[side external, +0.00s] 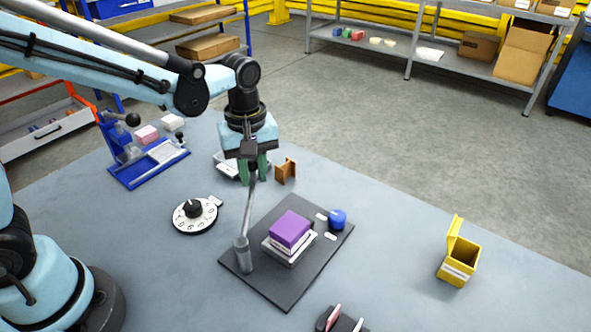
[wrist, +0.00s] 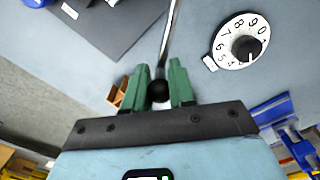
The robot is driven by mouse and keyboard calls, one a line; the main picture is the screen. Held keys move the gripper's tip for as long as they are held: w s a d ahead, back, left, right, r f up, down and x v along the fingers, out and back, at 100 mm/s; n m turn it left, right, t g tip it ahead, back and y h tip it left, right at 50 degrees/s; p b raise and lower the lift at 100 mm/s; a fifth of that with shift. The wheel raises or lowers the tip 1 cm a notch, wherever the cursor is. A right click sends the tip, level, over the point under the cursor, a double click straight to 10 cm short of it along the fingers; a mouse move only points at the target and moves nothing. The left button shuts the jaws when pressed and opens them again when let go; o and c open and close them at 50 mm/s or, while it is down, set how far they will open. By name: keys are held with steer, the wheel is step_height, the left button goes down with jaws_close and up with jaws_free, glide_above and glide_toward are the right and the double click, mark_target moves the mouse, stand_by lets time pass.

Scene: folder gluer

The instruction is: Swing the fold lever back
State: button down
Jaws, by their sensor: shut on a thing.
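The fold lever (side external: 247,207) is a thin grey rod rising from a grey post (side external: 243,255) at the left of a dark base plate (side external: 285,292). It stands nearly upright, leaning slightly right in the side view. My gripper (side external: 253,175), with green fingers, is at the lever's upper end. In the wrist view the fingers are shut on the lever's black ball knob (wrist: 158,91), with the rod (wrist: 170,35) running away from it. A purple block (side external: 290,229) sits on a pale block stack on the plate, beside the lever.
A blue knob (side external: 337,219) is on the plate's right. A numbered dial (side external: 195,214) lies left of the plate. A brown bracket (side external: 286,171) and a blue fixture (side external: 150,168) stand behind. A yellow open box (side external: 459,264) stands right, with clear table between.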

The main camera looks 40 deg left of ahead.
steer(key=c, duration=1)
jaws_free()
steer(key=shift+a, duration=0.1)
step_height(320, 180, up, 12)
steer(key=shift+r, duration=0.1)
steer(key=shift+s, duration=0.1)
steer(key=s+a+f+m+t, duration=0.5)
steer(key=s+a+m+t, duration=0.1)
steer(key=m, duration=0.5)
steer(key=shift+s+f+t, duration=0.35)
steer(key=shift+s+t, duration=0.25)
steer(key=shift+s, duration=0.15)
